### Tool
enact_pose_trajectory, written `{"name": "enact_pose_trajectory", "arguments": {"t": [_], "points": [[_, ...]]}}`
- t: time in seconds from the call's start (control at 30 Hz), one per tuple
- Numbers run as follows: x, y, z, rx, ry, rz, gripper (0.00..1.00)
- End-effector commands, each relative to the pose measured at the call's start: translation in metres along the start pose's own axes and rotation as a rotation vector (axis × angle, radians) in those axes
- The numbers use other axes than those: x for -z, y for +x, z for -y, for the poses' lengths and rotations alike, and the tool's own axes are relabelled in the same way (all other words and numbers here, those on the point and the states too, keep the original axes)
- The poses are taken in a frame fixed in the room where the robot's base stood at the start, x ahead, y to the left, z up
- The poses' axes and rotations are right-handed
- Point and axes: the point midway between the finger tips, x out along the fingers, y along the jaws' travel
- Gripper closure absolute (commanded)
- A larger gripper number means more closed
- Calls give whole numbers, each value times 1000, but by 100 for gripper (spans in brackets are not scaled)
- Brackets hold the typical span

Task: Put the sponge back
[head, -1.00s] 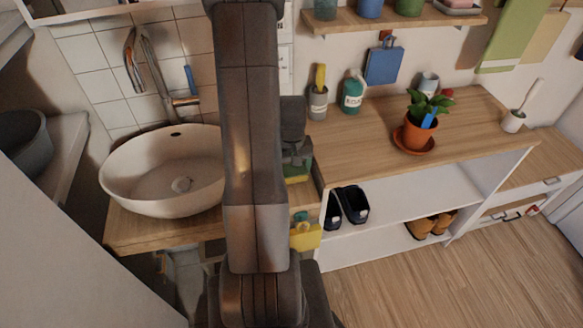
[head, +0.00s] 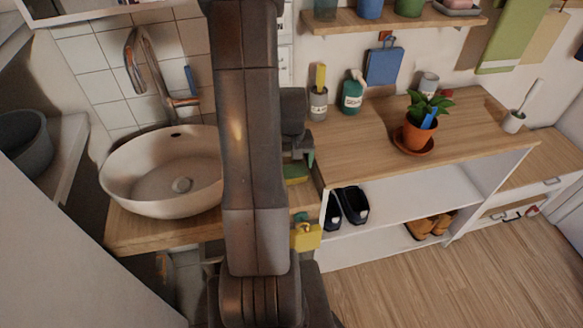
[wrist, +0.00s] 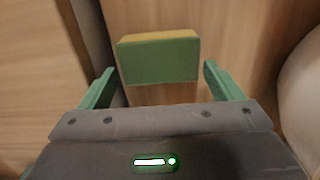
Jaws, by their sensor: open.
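The sponge (wrist: 158,60) is a block with a green face and a yellow top. In the wrist view it lies between and slightly beyond the fingertips, with a gap on each side. My gripper (wrist: 158,70) is open and empty, with green fingers. In the head view the sponge (head: 296,173) shows small beside my arm, on or just above the wooden counter right of the basin. My gripper (head: 300,155) is right above it there, partly hidden by my arm.
A white basin (head: 150,180) stands left of my arm. On the right counter (head: 350,140) are a grey cup (head: 318,103), a teal bottle (head: 352,95) and a potted plant (head: 416,133). A yellow object (head: 306,237) sits below the sponge.

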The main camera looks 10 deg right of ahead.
Motion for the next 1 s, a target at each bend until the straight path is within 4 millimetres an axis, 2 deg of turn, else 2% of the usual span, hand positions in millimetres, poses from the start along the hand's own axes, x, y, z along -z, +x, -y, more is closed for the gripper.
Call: {"name": "enact_pose_trajectory", "arguments": {"t": [0.1, 0.3, 0.5, 0.67, 1.0], "points": [[1, -26, 0, -1, 0, -6, 14], [1, -64, 0, -1, 0, -5, 14], [0, -89, 0, 0, 0, -2, 14], [0, -96, 0, 0, 0, 0, 14], [0, -94, 0, 0, 0, 1, 14]]}}
